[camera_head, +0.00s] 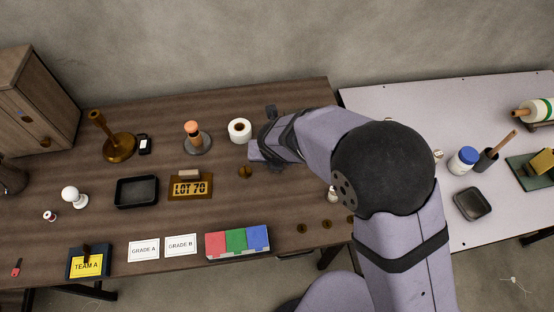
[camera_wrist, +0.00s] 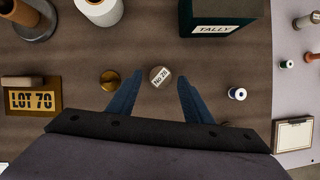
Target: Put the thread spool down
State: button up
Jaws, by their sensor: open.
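My gripper (camera_wrist: 160,80) is open, its two dark blue fingers spread above the brown table. A small round disc marked "No 28" (camera_wrist: 160,76) shows between the fingertips. I cannot tell its height relative to them. A small white spool with a dark blue centre (camera_wrist: 237,93) stands apart, right of the fingers. Smaller spools, one green (camera_wrist: 287,64) and one red (camera_wrist: 311,57), are farther right. Which spool the task means is unclear. In the head view my gripper (camera_head: 262,131) is partly hidden by my arm. Another red-and-white spool (camera_head: 49,216) lies at the far left.
A brass disc (camera_wrist: 110,80) lies left of the fingers. The LOT 70 block (camera_head: 190,186), black tray (camera_head: 137,192) and white roll (camera_head: 239,131) are on the brown table. A green TALLY box (camera_wrist: 215,18) stands beyond the fingers. A pale table (camera_head: 400,105) adjoins on the right.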

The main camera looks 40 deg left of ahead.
jog(key=v, duration=0.9)
jog(key=shift+d+f, duration=0.1)
jog(key=shift+d, duration=0.05)
jog(key=w+d+m+g+h, duration=0.1)
jog(key=w+d+m, duration=0.2)
jog(key=d+m, duration=0.75)
jog(key=w+d+m+h, duration=0.1)
jog(key=w+d+m, duration=0.3)
jog(key=d+m, duration=0.65)
jog(key=s+d+m+g, duration=0.1)
jog(key=s+d+m, duration=0.3)
jog(key=d+m, duration=0.6)
jog(key=s+d+m+g, duration=0.1)
jog(key=s+d+m, duration=0.4)
jog(key=d+m, duration=0.4)
jog(key=m, duration=0.2)
jog(key=shift+s+d+f+m+g, duration=0.25)
jog(key=shift+d+f+m+g, duration=0.05)
jog(key=shift+d+m, duration=0.1)
jog(key=shift+o, duration=0.5)
